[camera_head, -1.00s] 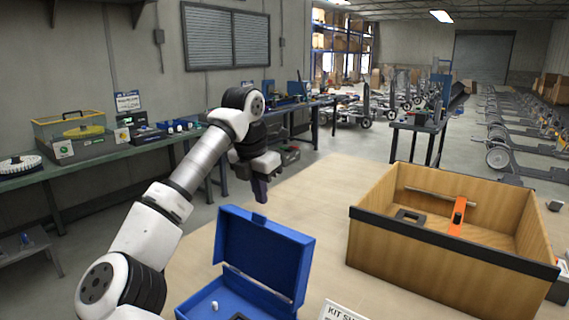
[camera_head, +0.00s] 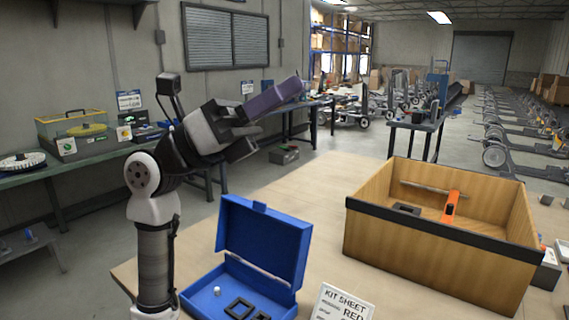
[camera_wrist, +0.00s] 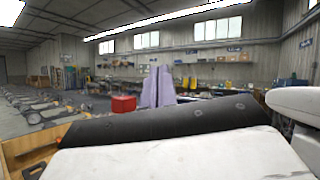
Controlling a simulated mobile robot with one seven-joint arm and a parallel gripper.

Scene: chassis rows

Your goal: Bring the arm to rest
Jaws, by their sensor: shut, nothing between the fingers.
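My arm is raised at the left of the head view, its forearm upright and its wrist bent over to the right. My gripper (camera_head: 298,84) points right and slightly up, in the air above the back edge of the table. Its purple-grey fingers lie together, with nothing between them. The wrist view shows the two fingers (camera_wrist: 158,86) side by side against the far room. My gripper touches nothing that I can see.
An open blue case (camera_head: 262,240) stands on the table (camera_head: 285,190) below my arm, holding a white piece and dark square frames. A wooden box (camera_head: 440,250) with an orange tool is at right. A kit sheet (camera_head: 342,303) stands in front. The air around my gripper is clear.

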